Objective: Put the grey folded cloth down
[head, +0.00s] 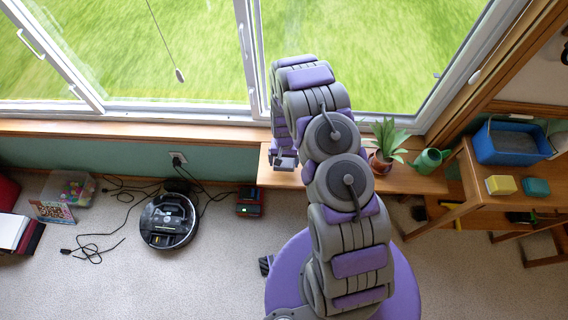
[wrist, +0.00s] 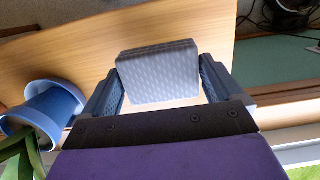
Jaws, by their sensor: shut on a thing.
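The grey folded cloth (wrist: 158,68) shows in the wrist view as a flat, pale grey block with a fine pattern. My gripper (wrist: 160,84) is shut on it, one dark finger at each side. The cloth is over a light wooden board (wrist: 222,22); I cannot tell whether it touches the wood. In the head view my gripper (head: 285,161) is at the left end of the wooden bench (head: 410,181) below the window. The cloth cannot be made out clearly there.
A blue pot (wrist: 52,103) with green leaves stands left in the wrist view. In the head view a potted plant (head: 384,145) and green watering can (head: 430,160) are on the bench. A robot vacuum (head: 168,221) and cables lie on the floor.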

